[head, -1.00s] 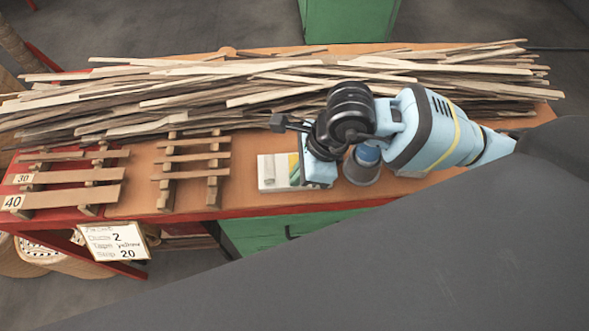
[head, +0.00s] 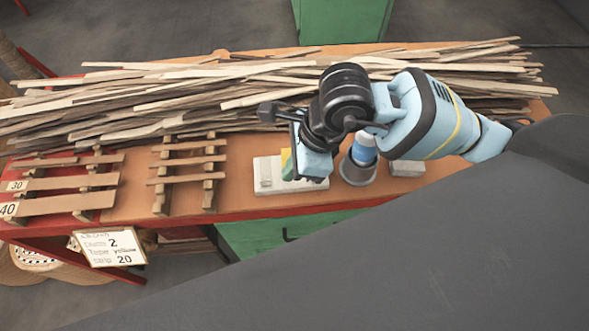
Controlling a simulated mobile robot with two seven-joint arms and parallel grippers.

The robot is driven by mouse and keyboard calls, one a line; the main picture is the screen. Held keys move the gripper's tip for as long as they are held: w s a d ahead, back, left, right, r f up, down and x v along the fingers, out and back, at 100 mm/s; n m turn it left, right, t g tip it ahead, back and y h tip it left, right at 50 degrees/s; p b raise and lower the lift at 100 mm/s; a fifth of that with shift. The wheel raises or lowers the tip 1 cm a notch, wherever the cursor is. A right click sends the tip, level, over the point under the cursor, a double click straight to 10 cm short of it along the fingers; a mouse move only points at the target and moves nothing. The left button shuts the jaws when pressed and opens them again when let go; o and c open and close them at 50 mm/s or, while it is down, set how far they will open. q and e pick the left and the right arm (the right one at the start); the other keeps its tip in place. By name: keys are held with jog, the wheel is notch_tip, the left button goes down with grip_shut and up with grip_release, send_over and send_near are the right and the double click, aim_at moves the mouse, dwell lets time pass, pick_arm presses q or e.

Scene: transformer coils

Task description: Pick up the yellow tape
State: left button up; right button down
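The yellow tape (head: 286,158) shows as a small yellow and green patch at the left edge of my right gripper (head: 311,170). It is over a pale tray (head: 263,186) on the orange table. The gripper's light-blue body hides the rest of the tape. The gripper hangs above the tray's right part, pointing down. Its fingertips are hidden, so I cannot tell whether it is open or touching the tape. My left gripper is not in view.
A grey holder (head: 358,175) with a blue top stands right of the tray, near a grey block (head: 407,168). Long wood strips (head: 120,110) cover the back. Wooden racks (head: 187,175) stand to the left. A paper sign (head: 110,247) hangs in front.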

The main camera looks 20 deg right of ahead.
jog(key=s+a+r, duration=0.1)
jog(key=s+a, duration=0.7)
jog(key=a, duration=0.4)
jog(key=shift+s+a+b, duration=0.15)
jog(key=shift+a+b, duration=0.15)
jog(key=shift+b, duration=0.15)
